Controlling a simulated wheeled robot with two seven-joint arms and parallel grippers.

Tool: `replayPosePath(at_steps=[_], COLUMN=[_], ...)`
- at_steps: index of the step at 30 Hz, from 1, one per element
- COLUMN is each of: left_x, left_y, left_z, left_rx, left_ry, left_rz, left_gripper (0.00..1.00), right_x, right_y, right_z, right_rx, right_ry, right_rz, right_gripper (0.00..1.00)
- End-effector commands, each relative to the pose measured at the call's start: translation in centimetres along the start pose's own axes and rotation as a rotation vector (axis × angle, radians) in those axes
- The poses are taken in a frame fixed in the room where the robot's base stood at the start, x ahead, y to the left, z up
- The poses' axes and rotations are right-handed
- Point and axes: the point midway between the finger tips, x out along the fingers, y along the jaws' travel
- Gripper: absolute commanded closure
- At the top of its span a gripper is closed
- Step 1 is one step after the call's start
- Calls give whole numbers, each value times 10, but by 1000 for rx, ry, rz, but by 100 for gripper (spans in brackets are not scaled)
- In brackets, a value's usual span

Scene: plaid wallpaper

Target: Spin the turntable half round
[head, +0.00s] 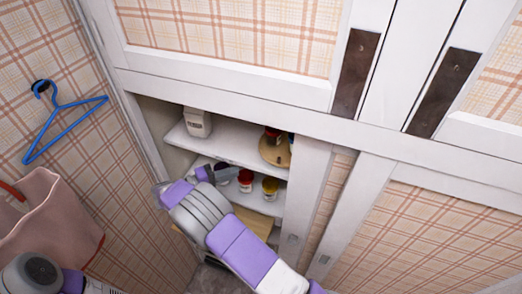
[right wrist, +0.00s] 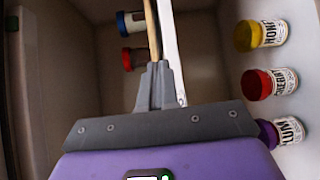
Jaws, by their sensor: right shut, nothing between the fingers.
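The turntable (head: 272,156) is a round wooden disc on the upper shelf of an open cupboard, with a jar with a red lid (head: 273,133) near its back. In the right wrist view the turntable (right wrist: 152,28) appears edge-on as a thin wooden strip. There a blue-lidded jar (right wrist: 130,23) and a red-lidded jar (right wrist: 132,58) stand on its far side. My right gripper (right wrist: 158,68) is shut and empty, its tips close to the disc's rim; I cannot tell whether they touch. It also shows in the head view (head: 230,171), below and left of the disc.
The upper shelf (head: 225,143) also holds a pale canister (head: 197,122). On the lower shelf stand yellow (right wrist: 262,35), red (right wrist: 270,83) and purple (right wrist: 280,131) lidded jars. White cupboard frames bound the opening. A blue hanger (head: 62,105) and pink bag (head: 50,215) hang at left.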

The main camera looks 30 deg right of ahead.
Motion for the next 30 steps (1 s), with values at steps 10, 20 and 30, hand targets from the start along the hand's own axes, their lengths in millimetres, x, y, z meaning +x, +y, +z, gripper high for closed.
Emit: replayPosePath(at_steps=[10, 20, 30], left_x=[-8, -23, -32], left_y=[3, 8, 12], left_z=[1, 1, 2], left_rx=[0, 0, 0], left_ry=[-1, -1, 0], left_rz=[0, 0, 0], left_gripper=[68, 68, 68], right_x=[14, 86, 112], right_y=[32, 38, 37], right_z=[0, 1, 26], right_rx=[76, 75, 75], right_ry=[-6, -7, -3], right_rz=[85, 82, 81], right_gripper=[100, 100, 100])
